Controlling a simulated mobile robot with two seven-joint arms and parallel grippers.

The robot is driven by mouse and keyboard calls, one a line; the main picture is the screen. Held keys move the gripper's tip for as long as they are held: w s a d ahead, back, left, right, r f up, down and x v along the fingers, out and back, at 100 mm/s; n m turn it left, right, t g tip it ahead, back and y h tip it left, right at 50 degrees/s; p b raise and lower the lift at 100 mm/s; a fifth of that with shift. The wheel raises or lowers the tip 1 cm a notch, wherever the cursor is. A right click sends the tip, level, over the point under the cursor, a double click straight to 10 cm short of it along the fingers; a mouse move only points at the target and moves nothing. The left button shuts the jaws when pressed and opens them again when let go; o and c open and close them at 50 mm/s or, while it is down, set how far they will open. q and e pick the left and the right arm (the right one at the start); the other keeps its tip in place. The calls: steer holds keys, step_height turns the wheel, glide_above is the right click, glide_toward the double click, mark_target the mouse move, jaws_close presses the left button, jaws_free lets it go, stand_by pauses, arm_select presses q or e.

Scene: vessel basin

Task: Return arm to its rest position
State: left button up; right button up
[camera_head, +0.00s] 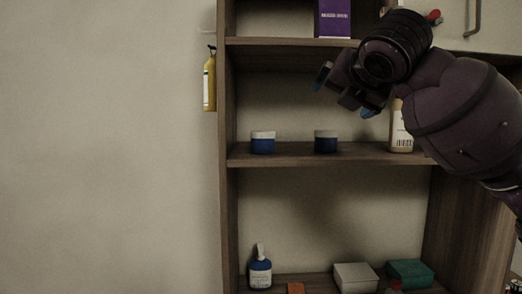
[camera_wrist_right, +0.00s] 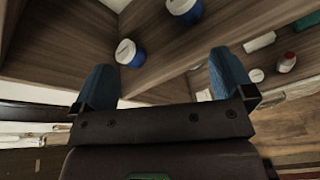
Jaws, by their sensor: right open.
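My right gripper (camera_head: 345,91) is raised in front of the upper middle of the wooden shelf unit (camera_head: 228,130) in the head view. In the right wrist view its two blue fingertips (camera_wrist_right: 165,85) are spread apart with nothing between them. The gripper is apart from the jars on the middle shelf. My right arm comes in from the right and partly hides a pale bottle (camera_head: 402,140). My left gripper is not in view.
Two blue jars with pale lids (camera_head: 262,143) (camera_head: 326,142) stand on the middle shelf. A purple box (camera_head: 334,18) is above. A blue bottle (camera_head: 260,272), white box (camera_head: 355,277) and green box (camera_head: 410,273) are below. A yellow bottle (camera_head: 209,84) hangs left. The left wall is bare.

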steer(key=s+d+f+m+g, duration=0.25)
steer(key=f+m, duration=0.35)
steer(key=f, duration=1.4)
steer(key=s+d+f+m+g, duration=0.1)
steer(key=s+f+m+g, duration=0.35)
steer(key=f, duration=1.45)
steer(key=s+d+f+m, duration=0.2)
steer(key=s+f+m, duration=0.3)
steer(key=f, duration=0.2)
steer(key=s+d+f+m, duration=0.2)
steer(key=s+f+m, duration=0.3)
steer(key=f, duration=0.3)
steer(key=s+d+f+m+g+h, duration=0.1)
steer(key=s+d+f+m, duration=0.15)
steer(key=s, duration=0.35)
steer(key=s+d+f+m+g, duration=0.1)
steer(key=s+f+m+g, duration=0.2)
steer(key=s, duration=0.4)
steer(key=s+d+f+m+h, duration=0.1)
steer(key=s+f+m, duration=0.2)
steer(key=s+m, duration=0.25)
steer(key=w+f+n+t, duration=0.1)
steer(key=w+f+t, duration=0.5)
steer(key=f+t, duration=0.2)
step_height(320, 180, down, 2)
steer(key=shift+w+f+y, duration=0.2)
steer(key=shift+w+y, duration=0.15)
steer(key=shift+y, duration=0.05)
